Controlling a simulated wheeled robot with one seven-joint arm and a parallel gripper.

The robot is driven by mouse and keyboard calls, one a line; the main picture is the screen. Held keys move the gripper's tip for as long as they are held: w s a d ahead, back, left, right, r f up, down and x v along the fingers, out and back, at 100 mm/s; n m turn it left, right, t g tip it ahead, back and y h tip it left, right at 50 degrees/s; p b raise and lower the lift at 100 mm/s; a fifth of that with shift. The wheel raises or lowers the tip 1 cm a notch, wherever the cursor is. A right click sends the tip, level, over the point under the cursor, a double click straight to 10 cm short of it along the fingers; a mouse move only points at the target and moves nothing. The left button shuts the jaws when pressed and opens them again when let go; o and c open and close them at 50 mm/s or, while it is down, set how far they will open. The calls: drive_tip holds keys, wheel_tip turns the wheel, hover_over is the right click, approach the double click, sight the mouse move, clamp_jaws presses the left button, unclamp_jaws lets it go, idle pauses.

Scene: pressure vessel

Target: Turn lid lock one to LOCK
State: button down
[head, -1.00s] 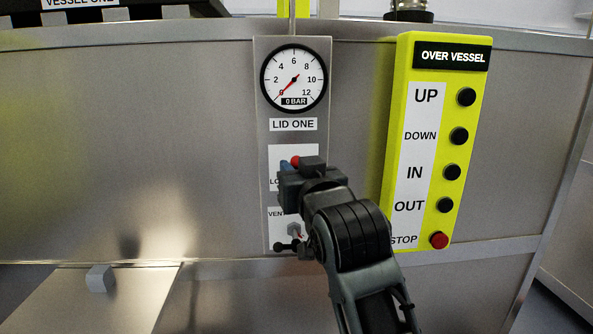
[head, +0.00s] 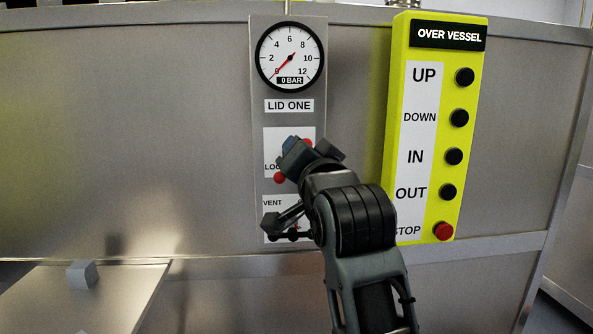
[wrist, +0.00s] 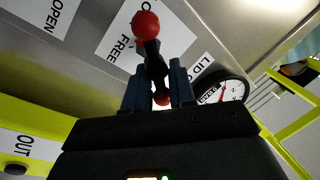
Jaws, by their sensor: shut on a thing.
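The lid lock one handle is a dark bar with red ball ends (head: 279,177), on the grey LID ONE panel (head: 262,120). One red ball shows at its lower left and part of another at its upper right, so the bar looks slanted. In the wrist view the dark bar (wrist: 154,60) runs between the two blue fingers of my gripper (wrist: 158,82). My gripper (head: 292,156) is shut on the handle and rolled at a slant. It hides the handle's middle and part of the LOCK lettering; the wrist view shows the word FREE.
The gauge (head: 290,57) above reads 0 BAR. The VENT valve (head: 285,225) sits just below my gripper, partly hidden. A yellow OVER VESSEL button box (head: 396,120) stands close on the right. The vessel wall to the left is clear.

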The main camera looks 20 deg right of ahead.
drive_tip(key=shift+s+d+f+m+h+b, duration=0.1)
drive_tip(key=shift+d+f+m+h+b, duration=0.3)
drive_tip(key=shift+m+b, duration=1.6)
drive_tip(key=shift+a+f+m+h+b, duration=0.15)
drive_tip(key=shift+m+h+b, duration=0.5)
drive_tip(key=shift+m+b, duration=1.4)
drive_tip(key=shift+s+d+f+m+h+b, duration=0.1)
drive_tip(key=shift+d+f+m+h+b, duration=0.35)
drive_tip(key=shift+m+b, duration=1.55)
drive_tip(key=shift+a+r+h, duration=0.1)
drive_tip(key=shift+r+h, duration=0.05)
drive_tip(key=shift+h, duration=0.15)
drive_tip(key=c, duration=1.2)
unclamp_jaws()
drive_tip(key=shift+a, duration=0.1)
